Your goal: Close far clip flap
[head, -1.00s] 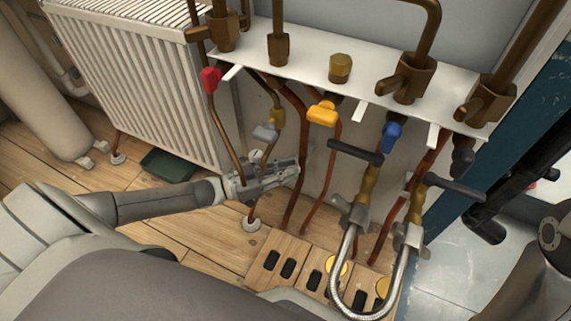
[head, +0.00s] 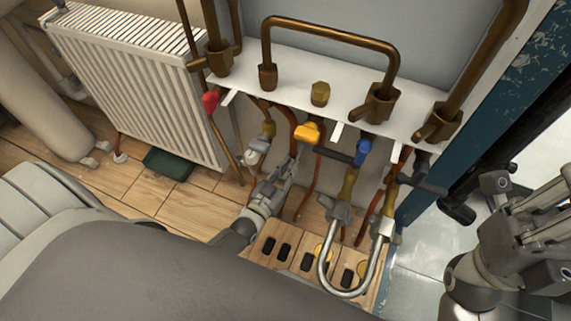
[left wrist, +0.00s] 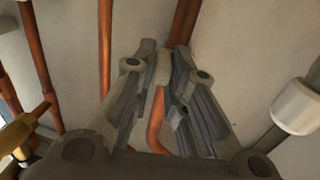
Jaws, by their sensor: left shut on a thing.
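My left gripper (head: 287,172) is low among the copper pipes under the white shelf. In the left wrist view, its two fingers (left wrist: 160,72) stand on either side of a copper pipe (left wrist: 156,120). A small pale piece (left wrist: 163,66) sits on this pipe between the fingertips, and the gripper is shut on it. It looks like a clip, but its flap cannot be made out apart from it. In the head view the gripper hides the clip. My right gripper (head: 545,215) is at the right edge, away from the pipes; its finger opening is unclear.
Red (head: 210,101), yellow (head: 307,132) and blue (head: 362,152) valve handles hang below the white shelf (head: 340,98). A looped metal hose (head: 328,272) stands right of my left gripper. A radiator (head: 140,85) is at left. A pale cylinder (left wrist: 296,106) shows in the wrist view.

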